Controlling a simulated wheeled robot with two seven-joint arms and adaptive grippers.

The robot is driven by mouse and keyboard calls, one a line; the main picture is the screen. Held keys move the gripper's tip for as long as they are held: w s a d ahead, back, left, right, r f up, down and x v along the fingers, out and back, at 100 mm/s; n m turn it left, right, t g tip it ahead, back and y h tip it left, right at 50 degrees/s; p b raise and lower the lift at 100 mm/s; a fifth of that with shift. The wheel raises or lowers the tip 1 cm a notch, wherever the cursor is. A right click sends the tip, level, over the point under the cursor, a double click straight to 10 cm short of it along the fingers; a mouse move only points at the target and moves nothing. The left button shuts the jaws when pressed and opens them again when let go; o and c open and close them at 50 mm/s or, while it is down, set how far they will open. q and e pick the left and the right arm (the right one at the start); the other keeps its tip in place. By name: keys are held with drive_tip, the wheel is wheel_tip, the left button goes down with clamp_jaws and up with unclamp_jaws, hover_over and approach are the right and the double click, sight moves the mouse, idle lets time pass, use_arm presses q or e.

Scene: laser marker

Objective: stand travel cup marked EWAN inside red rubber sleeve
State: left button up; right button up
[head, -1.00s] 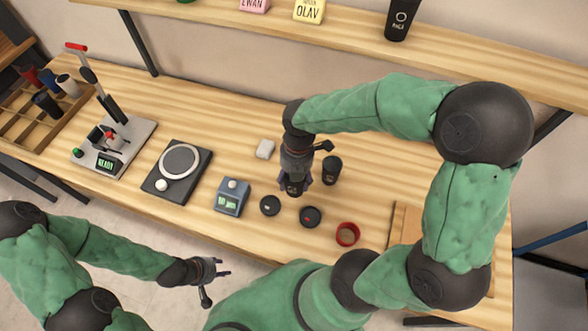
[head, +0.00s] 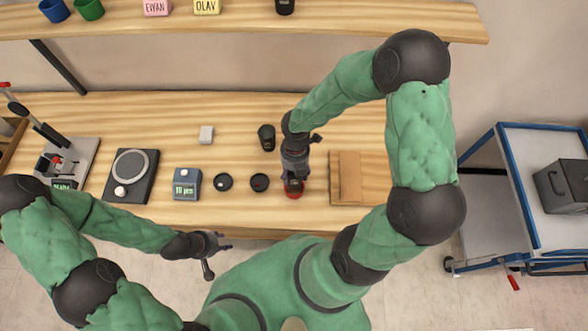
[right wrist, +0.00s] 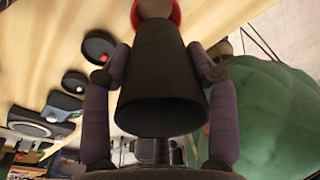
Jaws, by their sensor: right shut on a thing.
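My right gripper (head: 294,178) is shut on a dark travel cup, with a finger on each side of it in the right wrist view (right wrist: 158,74). The cup (right wrist: 160,95) has its wide end towards that camera and its narrow end towards the red rubber sleeve (right wrist: 177,12). In the head view the sleeve (head: 293,191) is on the table right under the gripper, partly hidden by it. I cannot tell how far the cup is inside the sleeve. No name is readable on the cup. My left gripper (head: 222,243) is open and empty in front of the table.
A second dark cup (head: 266,137) stands behind and left of the gripper. A blue device (head: 187,184) and a scale-like plate (head: 131,176) stand further left. A brown board (head: 350,178) lies to the right.

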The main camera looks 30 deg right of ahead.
drive_tip(key=shift+f+b, duration=1.95)
drive_tip(key=shift+f, duration=0.05)
drive_tip(key=shift+f+b, duration=0.5)
drive_tip(key=shift+f, duration=0.35)
drive_tip(key=shift+w, duration=0.1)
drive_tip(key=shift+f+b, duration=0.75)
drive_tip(key=shift+f, duration=0.55)
drive_tip(key=o, duration=1.1)
drive_tip(key=shift+r, duration=0.1)
drive_tip(key=shift+r+p, duration=4)
drive_tip(key=shift+p, duration=0.15)
